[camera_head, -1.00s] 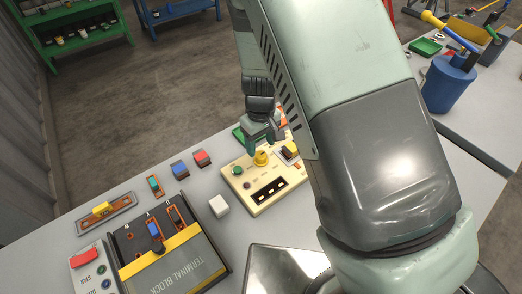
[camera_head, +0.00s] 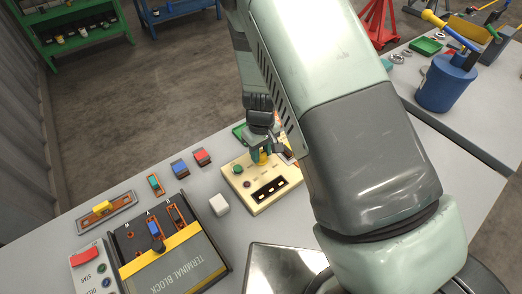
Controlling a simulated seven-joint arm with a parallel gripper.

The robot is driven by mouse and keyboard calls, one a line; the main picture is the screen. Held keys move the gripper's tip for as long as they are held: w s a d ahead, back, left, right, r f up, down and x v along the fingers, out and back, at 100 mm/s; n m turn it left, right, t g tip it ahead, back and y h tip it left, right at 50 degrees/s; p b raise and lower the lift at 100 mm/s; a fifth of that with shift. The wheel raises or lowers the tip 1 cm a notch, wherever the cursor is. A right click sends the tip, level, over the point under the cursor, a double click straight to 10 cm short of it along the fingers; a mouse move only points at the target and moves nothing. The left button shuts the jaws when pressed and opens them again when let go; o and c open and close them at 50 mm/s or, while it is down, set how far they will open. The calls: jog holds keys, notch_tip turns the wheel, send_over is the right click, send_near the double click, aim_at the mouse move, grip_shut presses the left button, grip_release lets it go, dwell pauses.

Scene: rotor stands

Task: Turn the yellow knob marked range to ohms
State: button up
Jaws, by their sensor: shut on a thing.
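The yellow knob (camera_head: 263,158) stands on the top of a cream panel box (camera_head: 284,197), near its back edge. My gripper (camera_head: 262,153) is down over the knob and shut on it, seen from behind and above. The fingers cover much of the knob, so its pointer and the range markings cannot be read. A green round button (camera_head: 238,169) and a dark purple one (camera_head: 247,184) sit on the left of the same box. A dark strip with several small pale marks runs along its front.
A white block (camera_head: 219,205) stands just left of the box. The terminal block (camera_head: 178,262) is at front left.

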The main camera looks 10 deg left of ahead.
aim_at(261, 153)
jog(key=shift+c, duration=0.2)
jog(key=m, duration=0.5)
jog(key=shift+m, duration=0.4)
jog(key=m, duration=0.5)
jog(key=shift+m, duration=0.4)
jog(key=o, duration=1)
jog(key=shift+o, duration=0.2)
jog(key=shift+r, duration=0.1)
notch_tip(261, 153, up, 11)
